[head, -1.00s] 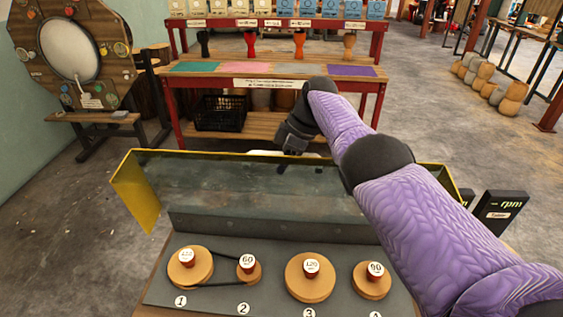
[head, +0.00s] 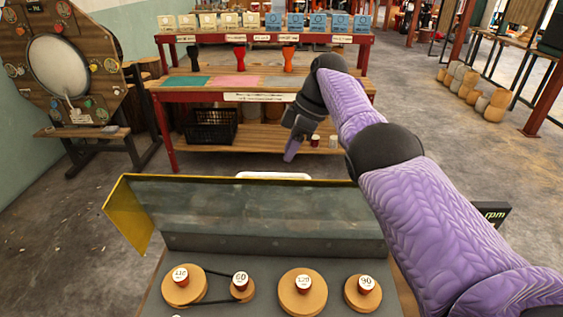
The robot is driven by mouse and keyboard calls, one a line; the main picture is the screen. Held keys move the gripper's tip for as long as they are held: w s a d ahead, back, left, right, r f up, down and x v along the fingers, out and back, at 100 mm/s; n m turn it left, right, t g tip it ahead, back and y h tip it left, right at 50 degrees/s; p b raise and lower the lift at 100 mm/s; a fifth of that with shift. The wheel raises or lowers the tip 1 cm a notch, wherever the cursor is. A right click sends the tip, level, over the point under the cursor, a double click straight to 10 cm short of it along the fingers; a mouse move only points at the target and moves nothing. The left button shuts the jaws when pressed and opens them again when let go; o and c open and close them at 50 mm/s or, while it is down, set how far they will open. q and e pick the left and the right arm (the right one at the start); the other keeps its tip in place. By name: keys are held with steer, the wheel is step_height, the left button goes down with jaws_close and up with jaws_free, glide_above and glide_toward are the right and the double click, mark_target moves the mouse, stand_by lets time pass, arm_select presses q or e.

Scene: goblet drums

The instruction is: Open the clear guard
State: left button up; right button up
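The clear guard (head: 250,205) is a see-through panel with a thin yellow top edge and a yellow side plate (head: 128,215) at its left. It spans the back of the grey board (head: 225,262), behind the pulleys. A white handle (head: 273,175) shows at its top edge. My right gripper (head: 291,150) hangs above and just beyond the handle, apart from it in the picture. A purple finger points down; I cannot tell whether the gripper is open. My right forearm hides the guard's right end. My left gripper is out of view.
Round wooden pulleys (head: 302,292) with numbered red knobs stand on the board, the left two joined by a black belt. An rpm display (head: 492,212) is partly behind my arm. A red-framed table (head: 260,90) stands beyond, with a black crate (head: 211,127) below. Floor lies between.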

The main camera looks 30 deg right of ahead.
steer(key=shift+d+r, duration=0.1)
steer(key=shift+r, duration=0.15)
steer(key=shift+o, duration=1.3)
steer(key=d+r+p, duration=0.1)
steer(key=d+r+t+h+p, duration=0.1)
steer(key=r, duration=0.1)
steer(key=shift+s+r+m, duration=0.1)
steer(key=shift+r+m, duration=0.1)
steer(key=shift+m, duration=0.1)
steer(key=a+f, duration=0.6)
steer(key=f, duration=0.3)
steer(key=shift+s+n+b, duration=0.3)
steer(key=shift+n+b, duration=0.1)
steer(key=shift+r, duration=0.1)
jaws_close()
